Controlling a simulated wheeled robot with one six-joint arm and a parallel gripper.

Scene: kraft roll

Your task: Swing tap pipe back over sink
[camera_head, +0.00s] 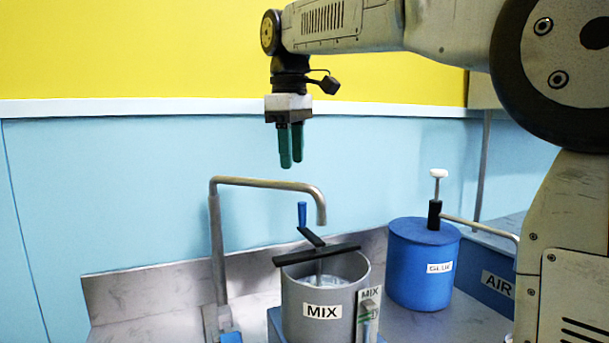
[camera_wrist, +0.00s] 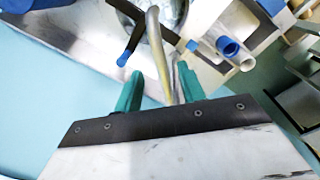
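The grey metal tap pipe (camera_head: 262,184) rises from its post at the left, bends, and reaches right. Its down-turned end hangs above the grey MIX pot (camera_head: 324,329). My gripper (camera_head: 291,162) points down above the pipe, apart from it, with its two green fingers spread and nothing held. In the wrist view the pipe (camera_wrist: 157,50) shows beyond and between the fingertips (camera_wrist: 160,80). The tap's base with a blue part (camera_head: 230,337) is at the bottom left. I cannot make out the sink in either view.
A black crossbar and blue-handled crank (camera_head: 302,214) stand on the pot, close under the pipe. A blue GLUE drum (camera_head: 421,268) with a pump is to the right, beside the AIR box (camera_head: 498,283). A blue wall (camera_head: 110,190) is behind.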

